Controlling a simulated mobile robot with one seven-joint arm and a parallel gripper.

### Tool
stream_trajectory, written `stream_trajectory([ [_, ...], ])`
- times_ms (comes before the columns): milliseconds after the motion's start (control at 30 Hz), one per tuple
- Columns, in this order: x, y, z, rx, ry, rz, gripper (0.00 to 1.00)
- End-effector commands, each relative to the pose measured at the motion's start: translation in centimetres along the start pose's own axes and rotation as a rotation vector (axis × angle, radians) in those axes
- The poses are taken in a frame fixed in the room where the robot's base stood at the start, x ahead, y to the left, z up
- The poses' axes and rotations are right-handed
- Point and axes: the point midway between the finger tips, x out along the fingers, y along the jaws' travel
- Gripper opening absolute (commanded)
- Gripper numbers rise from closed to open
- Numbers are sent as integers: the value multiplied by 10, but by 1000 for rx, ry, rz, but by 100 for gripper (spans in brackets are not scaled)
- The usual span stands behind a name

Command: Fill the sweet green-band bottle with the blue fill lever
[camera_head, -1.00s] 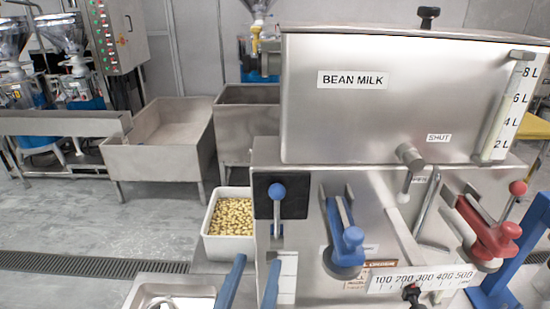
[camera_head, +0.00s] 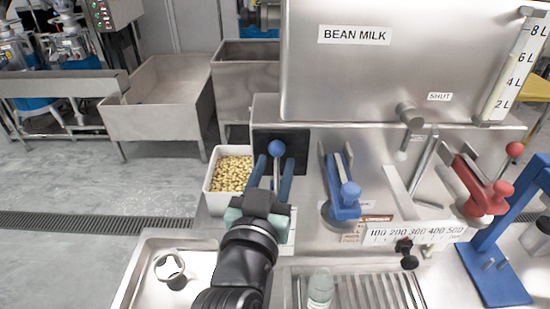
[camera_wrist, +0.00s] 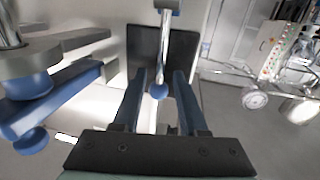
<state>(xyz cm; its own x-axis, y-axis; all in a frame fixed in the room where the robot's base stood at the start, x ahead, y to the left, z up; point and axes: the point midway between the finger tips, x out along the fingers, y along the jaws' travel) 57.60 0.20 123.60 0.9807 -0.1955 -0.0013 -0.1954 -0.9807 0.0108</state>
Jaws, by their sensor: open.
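A lever with a blue ball knob (camera_head: 277,148) stands on a black plate (camera_head: 297,140) on the machine front. In the wrist view the blue knob (camera_wrist: 158,91) hangs between my fingers, with gaps on both sides. My gripper (camera_head: 273,165) is open, its two blue fingers on either side of this lever. A second blue lever (camera_head: 345,198), a clamp-like handle, is to its right. A clear bottle with a green band (camera_head: 320,288) stands at the bottom edge, in front of the machine; its lower part is cut off. Its flavour label is not readable.
A white bin of beans (camera_head: 231,174) stands left of the lever. A red lever (camera_head: 485,195) and blue stand (camera_head: 492,260) are on the right. A slatted drain tray (camera_head: 405,292) lies in front, a metal sink (camera_head: 145,265) at left.

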Motion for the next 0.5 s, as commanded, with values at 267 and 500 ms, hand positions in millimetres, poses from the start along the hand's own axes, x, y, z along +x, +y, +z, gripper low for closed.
stream_trajectory([
  [267,11,0,0,2,1,-1,42],
  [500,10,0,0,1,1,-1,29],
])
